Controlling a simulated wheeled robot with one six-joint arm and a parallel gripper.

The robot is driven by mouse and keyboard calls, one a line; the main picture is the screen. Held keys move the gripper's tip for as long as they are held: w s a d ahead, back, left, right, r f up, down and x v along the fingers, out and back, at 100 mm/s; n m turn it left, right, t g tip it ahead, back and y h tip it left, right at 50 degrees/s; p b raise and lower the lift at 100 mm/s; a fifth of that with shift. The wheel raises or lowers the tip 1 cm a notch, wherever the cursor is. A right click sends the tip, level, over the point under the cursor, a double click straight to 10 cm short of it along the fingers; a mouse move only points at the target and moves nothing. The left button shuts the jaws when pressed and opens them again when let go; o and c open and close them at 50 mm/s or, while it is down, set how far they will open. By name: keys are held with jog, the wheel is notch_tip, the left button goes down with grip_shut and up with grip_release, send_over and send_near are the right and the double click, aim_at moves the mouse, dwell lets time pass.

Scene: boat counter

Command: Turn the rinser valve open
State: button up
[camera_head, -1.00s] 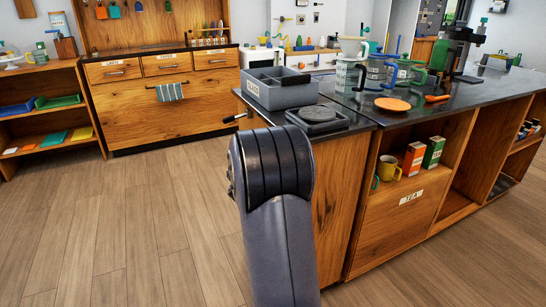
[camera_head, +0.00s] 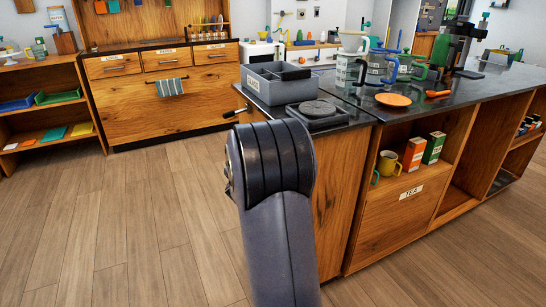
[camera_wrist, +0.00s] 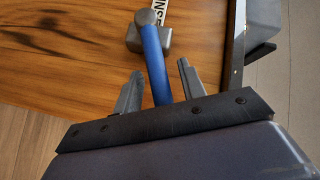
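The rinser valve shows in the wrist view as a blue lever (camera_wrist: 155,62) with a round grey hub and a grey body (camera_wrist: 133,40) on a wooden panel. My gripper (camera_wrist: 160,85) is open, with one grey finger on each side of the blue lever. The lever runs between the fingers, with visible gaps on both sides; its lower end is hidden behind the gripper's dark plate. In the head view my arm hides the gripper and the valve. A square black unit with a round top (camera_head: 318,111) sits on the counter's near corner.
The dark counter (camera_head: 365,112) carries a grey divided box (camera_head: 278,86), an orange plate (camera_head: 393,100) and several brewers. A black handle (camera_head: 236,112) sticks out past the counter's left edge. Open shelves hold a yellow mug (camera_head: 388,163) and cartons. The wooden floor (camera_head: 130,220) on the left is clear.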

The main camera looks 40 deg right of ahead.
jog(key=v, duration=0.9)
jog(key=shift+p, duration=0.45)
jog(key=shift+s+a+r, duration=0.1)
